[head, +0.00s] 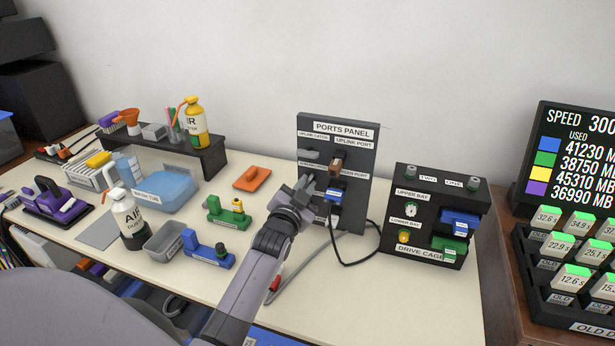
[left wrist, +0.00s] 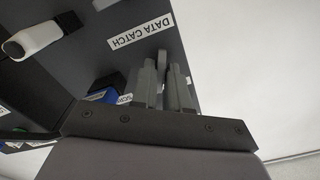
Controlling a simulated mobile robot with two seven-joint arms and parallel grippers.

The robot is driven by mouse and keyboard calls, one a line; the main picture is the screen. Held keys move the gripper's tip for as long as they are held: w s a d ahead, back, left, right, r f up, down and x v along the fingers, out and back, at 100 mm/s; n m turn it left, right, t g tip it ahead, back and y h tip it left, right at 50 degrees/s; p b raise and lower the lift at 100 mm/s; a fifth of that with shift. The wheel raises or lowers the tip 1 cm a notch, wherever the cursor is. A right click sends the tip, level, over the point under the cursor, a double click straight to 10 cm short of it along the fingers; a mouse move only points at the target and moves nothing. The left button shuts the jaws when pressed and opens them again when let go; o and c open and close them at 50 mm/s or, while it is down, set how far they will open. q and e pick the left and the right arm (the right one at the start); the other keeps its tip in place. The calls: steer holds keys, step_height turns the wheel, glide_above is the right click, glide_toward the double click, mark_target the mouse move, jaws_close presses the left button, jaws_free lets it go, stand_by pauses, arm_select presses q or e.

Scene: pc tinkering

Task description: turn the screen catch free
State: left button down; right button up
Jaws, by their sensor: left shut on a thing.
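The dark ports panel (head: 367,150) stands upright at the back of the table. It holds grey catches on its left and plugs on its right. My left gripper (head: 303,190) is at the panel's left side, beside the blue plug (head: 333,195). In the left wrist view my left gripper (left wrist: 165,90) is shut on a grey lever, the screen catch (left wrist: 162,60), just above the DATA CATCH label (left wrist: 141,31), which appears upside down. The fingers hide most of the lever, so its exact angle is unclear. My right gripper is not in view.
The black drive cage (head: 420,245) stands right of the panel, with a dark cable between them. The table's front right is clear.

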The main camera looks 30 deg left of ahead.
arm_select(q)
steer(key=n+p, duration=0.1)
steer(key=n, duration=0.2)
steer(key=shift+r+n, duration=0.15)
steer(key=shift+n, duration=0.25)
steer(key=c, duration=1.3)
jaws_free()
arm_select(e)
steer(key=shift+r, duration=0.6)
arm_select(q)
steer(key=shift+s, duration=0.2)
steer(key=shift+d+f+p+v, duration=0.15)
steer(key=shift+p+v, duration=0.45)
steer(key=shift+v, duration=0.85)
steer(key=shift+d+f+p+v, duration=0.15)
steer(key=shift+p+v, duration=0.4)
steer(key=shift+v, duration=0.9)
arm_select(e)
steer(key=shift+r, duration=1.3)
arm_select(q)
steer(key=shift+w+a, duration=0.15)
